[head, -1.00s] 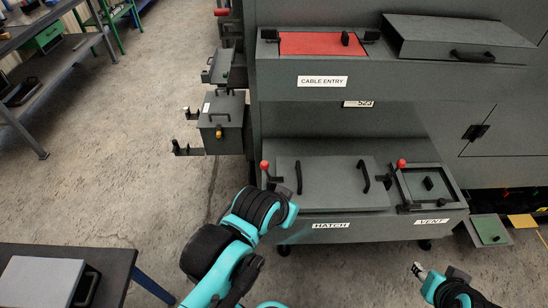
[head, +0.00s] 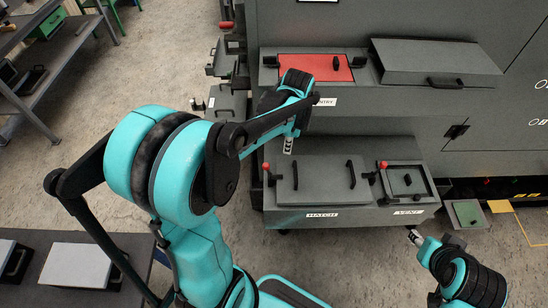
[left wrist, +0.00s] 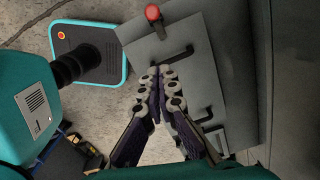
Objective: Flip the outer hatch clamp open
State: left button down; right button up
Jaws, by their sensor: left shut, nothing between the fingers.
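The grey hatch panel (head: 312,190) with two black handles lies on the lower ledge above the HATCH label. A clamp lever with a red knob (head: 266,167) stands upright at its left edge. Another red-knobbed lever (head: 382,166) stands to the panel's right, by the vent. My left gripper (head: 288,147) is shut and empty above the panel's back edge, apart from the clamps. In the left wrist view its fingertips (left wrist: 165,72) are together near a hatch handle (left wrist: 178,56), and the left clamp's red knob (left wrist: 152,13) shows beyond. My right gripper (head: 415,237) is low at right, its jaws unclear.
The upper ledge holds the red cable entry panel (head: 310,67), partly covered by my left arm, and a closed grey cover (head: 435,60). The vent panel (head: 407,180) lies right of the hatch. A table with a grey plate (head: 75,265) stands at lower left.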

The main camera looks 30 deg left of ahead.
pick_arm(q)
jog(key=shift+f, duration=0.1)
jog(key=s+a+f+b, duration=0.1)
jog(key=a+f+b, duration=0.2)
jog(key=f, duration=0.7)
jog(key=shift+a+f+b, duration=0.3)
jog(key=shift+a+b, duration=0.05)
jog(key=shift+a, duration=0.25)
jog(key=shift+s+a, duration=0.1)
jog(key=shift+s, duration=0.1)
